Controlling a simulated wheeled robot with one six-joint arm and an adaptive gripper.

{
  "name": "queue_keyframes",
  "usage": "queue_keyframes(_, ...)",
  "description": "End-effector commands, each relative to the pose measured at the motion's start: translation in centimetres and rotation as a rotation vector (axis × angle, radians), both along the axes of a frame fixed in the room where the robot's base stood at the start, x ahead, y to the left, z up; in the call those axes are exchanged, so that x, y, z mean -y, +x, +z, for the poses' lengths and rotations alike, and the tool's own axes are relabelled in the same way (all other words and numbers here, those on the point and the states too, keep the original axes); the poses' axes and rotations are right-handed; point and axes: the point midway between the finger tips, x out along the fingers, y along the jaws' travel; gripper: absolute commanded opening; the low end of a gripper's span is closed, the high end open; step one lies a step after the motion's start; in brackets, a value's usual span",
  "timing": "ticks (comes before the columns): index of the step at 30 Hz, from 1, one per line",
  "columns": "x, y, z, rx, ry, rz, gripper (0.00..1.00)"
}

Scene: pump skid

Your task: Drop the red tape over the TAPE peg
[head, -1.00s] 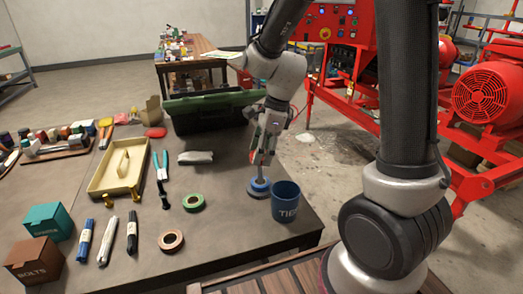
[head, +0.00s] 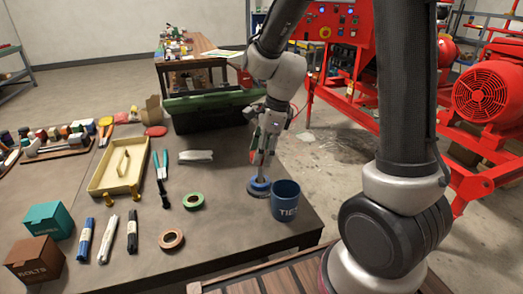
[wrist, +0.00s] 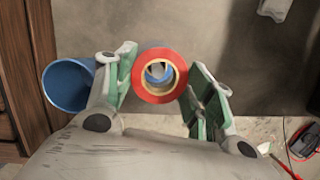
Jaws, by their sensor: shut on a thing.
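The red tape (wrist: 140,76) is a red ring with a tan inner core, held between the two fingers of my gripper (wrist: 160,72) in the wrist view. A blue ring (wrist: 153,72) and a greyish middle show through its hole. In the head view my gripper (head: 262,172) points down right above the blue tape roll (head: 260,183), which is around the peg on a dark round base (head: 259,194). The red tape is hard to make out there. The peg is mostly hidden by the fingers, and I cannot read a TAPE label.
A blue cup (head: 286,203) stands close to the right of the peg base; it also shows in the wrist view (wrist: 66,86). A green tape roll (head: 194,202) and a brown tape roll (head: 171,240) lie to the left. A green-lidded toolbox (head: 207,108) stands behind.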

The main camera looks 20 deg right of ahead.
Motion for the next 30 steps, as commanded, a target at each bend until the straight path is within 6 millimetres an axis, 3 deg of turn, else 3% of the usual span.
queue_keyframes(8, 0.0, 0.0, -0.3, 0.0, 0.0, 0.0, 0.34)
queue_keyframes(9, 0.0, 0.0, -0.3, 0.0, 0.0, 0.0, 0.57)
queue_keyframes(13, 0.0, 0.0, -0.3, 0.0, 0.0, 0.0, 0.78)
queue_keyframes(24, 0.1, 0.0, 0.0, 0.001, 0.001, 0.001, 0.78)
queue_keyframes(30, 0.9, 0.0, 2.9, 0.006, 0.001, -0.002, 0.78)
